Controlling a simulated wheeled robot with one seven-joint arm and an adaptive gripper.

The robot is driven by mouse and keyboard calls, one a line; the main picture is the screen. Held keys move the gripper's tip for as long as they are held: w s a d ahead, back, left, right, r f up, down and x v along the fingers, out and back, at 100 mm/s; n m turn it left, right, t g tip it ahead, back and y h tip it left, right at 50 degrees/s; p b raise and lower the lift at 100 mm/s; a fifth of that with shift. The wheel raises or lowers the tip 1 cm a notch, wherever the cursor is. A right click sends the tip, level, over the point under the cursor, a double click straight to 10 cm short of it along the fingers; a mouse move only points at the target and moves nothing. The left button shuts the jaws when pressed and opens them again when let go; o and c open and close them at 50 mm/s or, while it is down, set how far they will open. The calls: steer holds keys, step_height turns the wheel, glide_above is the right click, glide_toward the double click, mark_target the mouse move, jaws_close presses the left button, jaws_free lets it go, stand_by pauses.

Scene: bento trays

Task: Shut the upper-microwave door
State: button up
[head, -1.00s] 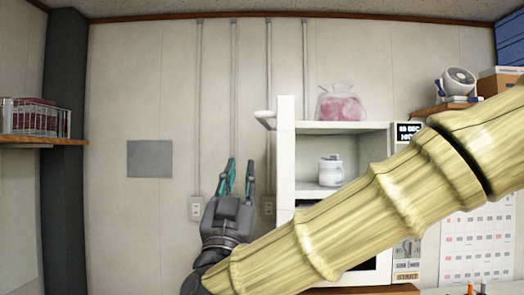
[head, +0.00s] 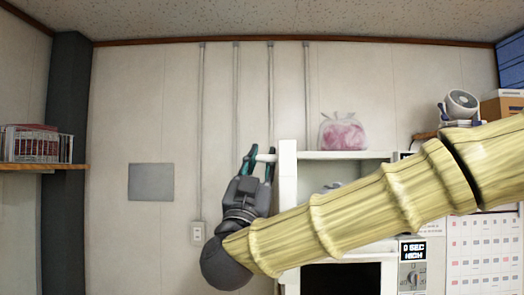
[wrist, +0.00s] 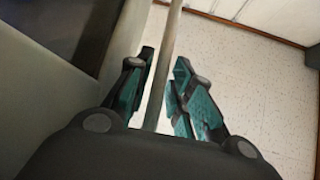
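The white upper microwave (head: 345,155) stands open on the right. Its door (head: 288,185) is swung out toward me and shows almost edge-on. A pale bar handle (head: 266,157) sticks out from the door's left side. My gripper (head: 259,158) is at the handle, its two teal-padded fingers on either side of it. In the wrist view, the handle bar (wrist: 168,60) runs between the fingers (wrist: 165,75), with gaps visible beside it, so the gripper is open. My arm hides the lower part of the upper microwave and most of the white mug (head: 332,187) inside.
A pink plastic bag (head: 342,132) sits on top of the upper microwave. A lower microwave with a dark opening (head: 341,278) is below, beside a display panel (head: 413,251). A shelf with a book rack (head: 36,145) is at far left.

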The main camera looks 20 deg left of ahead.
steer(key=shift+w+r, duration=0.3)
steer(key=shift+w, duration=0.1)
jaws_close()
steer(key=shift+d, duration=0.15)
